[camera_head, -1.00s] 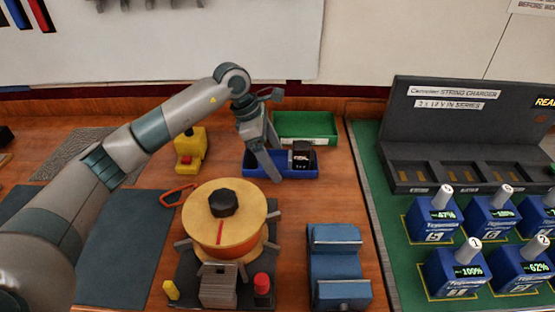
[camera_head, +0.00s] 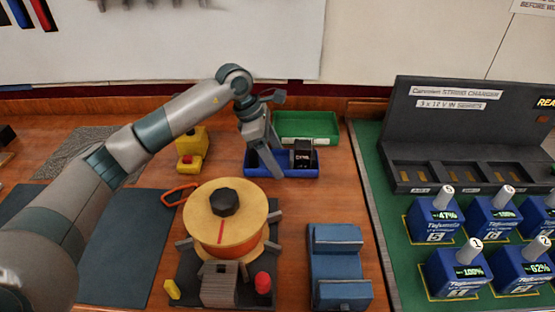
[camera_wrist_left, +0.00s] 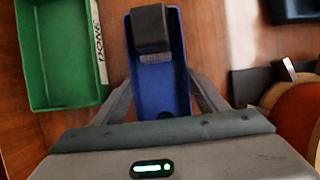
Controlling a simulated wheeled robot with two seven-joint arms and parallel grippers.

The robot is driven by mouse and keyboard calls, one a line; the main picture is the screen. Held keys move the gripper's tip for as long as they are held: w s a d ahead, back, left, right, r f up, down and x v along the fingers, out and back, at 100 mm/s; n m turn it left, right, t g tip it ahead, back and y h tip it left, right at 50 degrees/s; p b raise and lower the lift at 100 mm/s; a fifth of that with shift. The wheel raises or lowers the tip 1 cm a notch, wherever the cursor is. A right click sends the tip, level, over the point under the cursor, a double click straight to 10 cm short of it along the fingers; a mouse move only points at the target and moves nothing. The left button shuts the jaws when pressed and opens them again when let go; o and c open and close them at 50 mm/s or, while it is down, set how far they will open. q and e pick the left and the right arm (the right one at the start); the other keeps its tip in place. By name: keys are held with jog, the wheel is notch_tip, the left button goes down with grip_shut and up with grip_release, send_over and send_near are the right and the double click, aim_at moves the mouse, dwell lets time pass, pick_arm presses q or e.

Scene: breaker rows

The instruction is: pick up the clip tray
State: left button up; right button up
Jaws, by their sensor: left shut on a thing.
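The clip tray is a narrow blue tray (camera_head: 302,173) near the back of the bench. A dark block (camera_head: 304,153) stands in its right part. My left gripper (camera_head: 276,172) reaches down to the tray from the left and is shut on it. In the left wrist view, the blue tray (camera_wrist_left: 165,98) lies between the two fingers, with the dark block (camera_wrist_left: 151,28) toward its far end. I cannot tell whether the tray's underside is clear of the bench. My right gripper is not in view.
A green tray (camera_head: 325,124) stands right behind the blue one; its label (camera_wrist_left: 98,45) reads DONE. A cable spool (camera_head: 224,225), a blue stand (camera_head: 336,265) and a yellow device (camera_head: 191,152) are nearby. A charger (camera_head: 455,140) and several batteries fill the right.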

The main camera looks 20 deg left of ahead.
pick_arm(q)
jog(key=shift+r, duration=0.1)
